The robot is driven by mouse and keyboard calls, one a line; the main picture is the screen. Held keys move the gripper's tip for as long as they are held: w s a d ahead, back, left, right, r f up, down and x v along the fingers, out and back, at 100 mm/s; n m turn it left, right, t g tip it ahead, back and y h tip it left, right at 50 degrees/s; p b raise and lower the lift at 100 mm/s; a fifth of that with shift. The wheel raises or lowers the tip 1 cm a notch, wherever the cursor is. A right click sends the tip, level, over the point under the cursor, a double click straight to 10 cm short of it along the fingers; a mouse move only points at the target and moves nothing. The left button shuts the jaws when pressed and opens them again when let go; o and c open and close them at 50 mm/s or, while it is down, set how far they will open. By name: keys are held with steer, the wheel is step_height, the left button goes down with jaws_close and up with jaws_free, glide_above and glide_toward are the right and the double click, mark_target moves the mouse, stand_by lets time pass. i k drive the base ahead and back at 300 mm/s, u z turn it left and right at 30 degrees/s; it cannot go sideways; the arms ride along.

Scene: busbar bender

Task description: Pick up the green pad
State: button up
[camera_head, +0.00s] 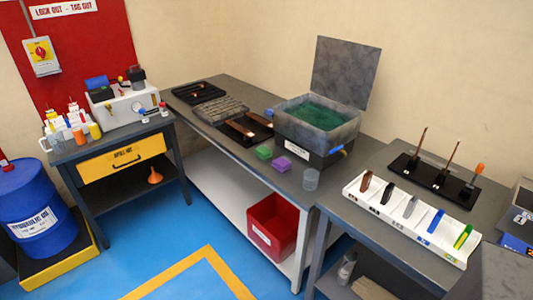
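A grey open-lidded tank (317,135) with green contents stands behind the pads. Dark trays (199,92) lie farther back. A red bin (272,224) is below. The blue floor in front is clear.

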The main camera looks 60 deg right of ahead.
mark_target(262, 152)
steer(key=u, duration=0.05)
steer(key=i, duration=1)
